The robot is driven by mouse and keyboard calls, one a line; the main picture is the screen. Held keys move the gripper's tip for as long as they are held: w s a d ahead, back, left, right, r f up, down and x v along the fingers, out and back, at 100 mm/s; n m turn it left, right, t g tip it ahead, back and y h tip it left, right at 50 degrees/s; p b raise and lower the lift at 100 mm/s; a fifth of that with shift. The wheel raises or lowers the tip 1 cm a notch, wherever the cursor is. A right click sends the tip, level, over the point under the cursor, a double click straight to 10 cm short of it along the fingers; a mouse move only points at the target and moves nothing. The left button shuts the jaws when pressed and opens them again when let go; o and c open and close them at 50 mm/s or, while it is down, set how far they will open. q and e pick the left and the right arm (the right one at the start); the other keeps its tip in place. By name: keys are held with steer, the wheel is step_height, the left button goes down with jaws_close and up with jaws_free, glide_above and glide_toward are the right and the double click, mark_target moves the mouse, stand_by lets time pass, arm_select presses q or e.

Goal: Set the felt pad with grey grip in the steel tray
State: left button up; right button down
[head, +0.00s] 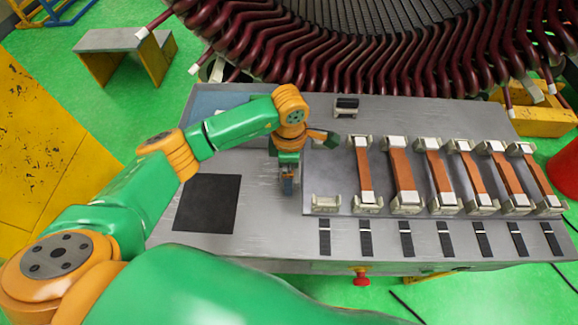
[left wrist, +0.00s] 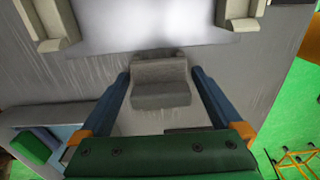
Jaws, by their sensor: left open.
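A grey stepped block, which looks like the felt pad with grey grip (left wrist: 161,92), lies on the table between my left gripper's fingers in the left wrist view. My left gripper (left wrist: 160,76) is open, one blue finger on each side of it, with gaps visible. In the head view my left gripper (head: 287,186) points down at the table, left of the grey plate, and hides the pad. A blue-floored tray, probably the steel tray (head: 203,103), is at the back left, partly behind my arm. It also shows at the lower left of the wrist view (left wrist: 88,112), with a green item.
A raised plate (head: 335,178) carries copper bars (head: 402,172) in pale cradles, beside an empty cradle (head: 326,204). A dark square mat (head: 207,203) lies at left. A dark-topped block (head: 346,106) stands at the back. The stator coils (head: 400,70) rise behind the table.

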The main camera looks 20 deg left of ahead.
arm_select(q)
steer(key=shift+s+a, duration=0.1)
steer(key=shift+c, duration=0.4)
steer(key=c, duration=1.4)
arm_select(e)
steer(key=shift+a+f, duration=0.1)
steer(key=shift+a, duration=0.25)
